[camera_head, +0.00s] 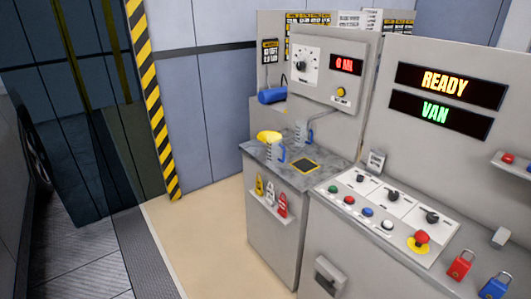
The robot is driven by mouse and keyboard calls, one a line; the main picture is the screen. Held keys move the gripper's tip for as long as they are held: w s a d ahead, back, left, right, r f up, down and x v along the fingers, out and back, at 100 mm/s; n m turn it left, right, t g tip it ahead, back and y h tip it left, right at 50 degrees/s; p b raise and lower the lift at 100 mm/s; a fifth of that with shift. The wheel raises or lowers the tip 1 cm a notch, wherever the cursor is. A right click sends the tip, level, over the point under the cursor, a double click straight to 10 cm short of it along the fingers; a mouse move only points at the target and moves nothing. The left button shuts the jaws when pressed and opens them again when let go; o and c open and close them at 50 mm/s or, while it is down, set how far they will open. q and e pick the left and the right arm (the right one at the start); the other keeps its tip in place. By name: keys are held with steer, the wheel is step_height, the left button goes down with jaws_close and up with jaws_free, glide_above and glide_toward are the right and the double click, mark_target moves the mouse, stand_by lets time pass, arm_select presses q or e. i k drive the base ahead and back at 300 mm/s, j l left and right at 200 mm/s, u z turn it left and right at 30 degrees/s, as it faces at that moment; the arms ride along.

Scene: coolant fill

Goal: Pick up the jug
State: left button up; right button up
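A small grey jug (271,152) with a blue handle stands on the grey counter top (258,158), near its left side. A yellow object (268,136) shows at the jug's top; I cannot tell whether it touches the jug. A second grey vessel (300,132) with a blue handle stands farther back, below a bent metal spout (322,115). I cannot tell which of the two is the task's jug. Neither of my grippers is in view.
A dark square pad with a yellow border (305,165) lies on the counter. A blue cylinder (272,95) sits behind. A dispenser panel (330,70) reads "0 ML". A control console (385,210) adjoins on the right. The beige floor (205,240) at left is clear.

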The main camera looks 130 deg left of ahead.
mark_target(274, 147)
steer(key=u, duration=4.35)
steer(key=i+j+z, duration=0.15)
steer(key=i+j, duration=0.45)
steer(key=i+j+z, duration=0.15)
steer(key=i+j, duration=0.5)
steer(key=i+j+z, duration=0.2)
steer(key=i+j, duration=0.35)
steer(key=j, duration=0.15)
